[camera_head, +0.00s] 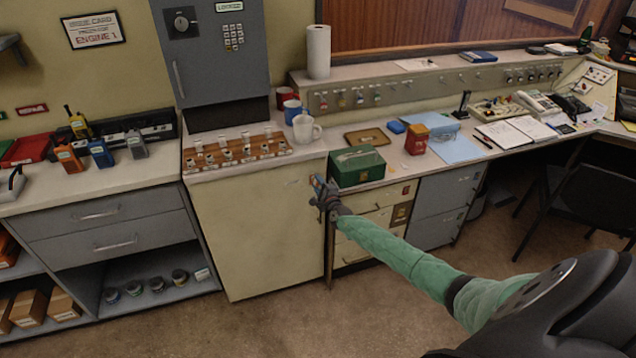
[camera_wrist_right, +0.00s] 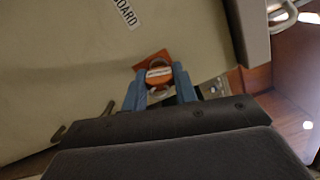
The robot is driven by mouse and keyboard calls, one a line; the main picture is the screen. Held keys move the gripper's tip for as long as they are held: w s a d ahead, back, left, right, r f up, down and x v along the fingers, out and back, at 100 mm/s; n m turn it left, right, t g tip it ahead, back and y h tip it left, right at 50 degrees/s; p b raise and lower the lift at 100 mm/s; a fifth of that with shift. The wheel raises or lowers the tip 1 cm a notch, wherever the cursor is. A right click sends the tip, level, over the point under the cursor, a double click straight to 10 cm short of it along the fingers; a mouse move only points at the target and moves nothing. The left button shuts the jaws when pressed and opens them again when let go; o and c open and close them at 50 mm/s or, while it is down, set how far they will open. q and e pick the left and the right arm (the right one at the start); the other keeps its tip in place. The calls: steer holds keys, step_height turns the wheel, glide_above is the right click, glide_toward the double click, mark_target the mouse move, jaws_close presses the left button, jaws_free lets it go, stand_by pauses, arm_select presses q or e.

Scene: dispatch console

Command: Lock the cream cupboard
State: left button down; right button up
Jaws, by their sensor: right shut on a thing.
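The cream cupboard (camera_head: 255,235) stands below the counter with its door flush and apparently shut. Its cream face also fills much of the right wrist view (camera_wrist_right: 60,75), with a white label ending in "BOARD" (camera_wrist_right: 125,12). My right gripper (camera_head: 317,183) is at the door's upper right edge. In the right wrist view its blue fingers (camera_wrist_right: 160,88) are shut on a small orange tag (camera_wrist_right: 158,68) with a white label, close to the cream face. I cannot tell whether a key is in a lock; the fingers hide that spot. My left gripper is not in view.
A wooden key rack (camera_head: 238,150) and a white mug (camera_head: 306,129) stand on the counter above. A green box (camera_head: 357,166) sits just right of my gripper, above the cream drawers (camera_head: 375,222). The floor (camera_head: 300,325) in front is clear.

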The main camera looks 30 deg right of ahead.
steer(key=shift+d+r+n+p, duration=0.1)
steer(key=shift+r+n+p, duration=0.1)
steer(key=shift+n+p, duration=0.35)
steer(key=shift+r+n+p, duration=0.1)
steer(key=shift+n+p, duration=0.25)
steer(key=shift+w+n+p, duration=0.1)
steer(key=shift+n+p, duration=0.4)
steer(key=shift+p, duration=0.1)
steer(key=shift+b, duration=0.3)
